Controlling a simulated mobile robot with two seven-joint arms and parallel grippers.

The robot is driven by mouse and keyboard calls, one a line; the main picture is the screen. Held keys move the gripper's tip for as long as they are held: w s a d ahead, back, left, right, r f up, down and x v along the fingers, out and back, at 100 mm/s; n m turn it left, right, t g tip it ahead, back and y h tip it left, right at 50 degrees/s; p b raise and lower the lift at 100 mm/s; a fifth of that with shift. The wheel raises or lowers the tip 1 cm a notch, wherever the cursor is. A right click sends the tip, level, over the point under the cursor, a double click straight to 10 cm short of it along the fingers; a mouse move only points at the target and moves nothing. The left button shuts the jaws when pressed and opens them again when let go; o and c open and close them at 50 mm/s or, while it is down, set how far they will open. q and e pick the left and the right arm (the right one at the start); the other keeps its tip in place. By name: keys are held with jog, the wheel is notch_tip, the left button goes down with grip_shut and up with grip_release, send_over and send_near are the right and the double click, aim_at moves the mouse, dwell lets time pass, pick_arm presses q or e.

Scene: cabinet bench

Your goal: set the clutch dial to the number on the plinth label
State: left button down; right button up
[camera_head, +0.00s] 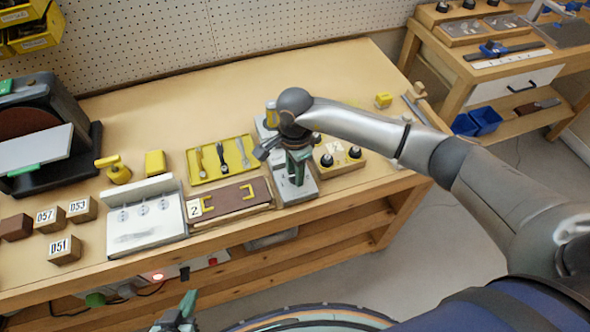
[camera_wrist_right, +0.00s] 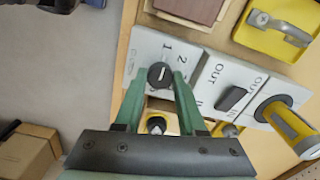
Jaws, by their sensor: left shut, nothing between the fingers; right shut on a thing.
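The clutch dial (camera_wrist_right: 160,76) is a round black knob with a white line, on a pale panel (camera_wrist_right: 150,48) printed with numerals including 1 and 2. My right gripper (camera_wrist_right: 159,78) is shut on the dial, one green finger on each side. I cannot tell which numeral the line points to. In the head view my right gripper (camera_head: 297,172) reaches down over the pale unit and hides the dial. The plinth label (camera_head: 194,209) reads 2, at the left end of a brown-topped plinth (camera_head: 232,197). My left gripper (camera_head: 187,305) is shut and empty, low before the bench.
A second black knob (camera_wrist_right: 232,98) marked OUT and IN and a yellow-black tool (camera_wrist_right: 290,125) stand beside the dial. A yellow tray (camera_head: 222,160) of tools lies behind the plinth. A white panel (camera_head: 145,230) and numbered blocks (camera_head: 64,250) stand to the left.

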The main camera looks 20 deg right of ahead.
grip_shut()
jog(key=shift+m, duration=0.4)
jog(key=m+b, duration=0.2)
jog(key=m, duration=0.1)
jog(key=shift+f+m, duration=0.1)
jog(key=shift+m, duration=0.3)
jog(key=shift+m+b, duration=0.5)
jog(key=shift+m, duration=1.5)
jog(key=o, duration=0.9)
grip_release()
jog(key=shift+c, duration=0.2)
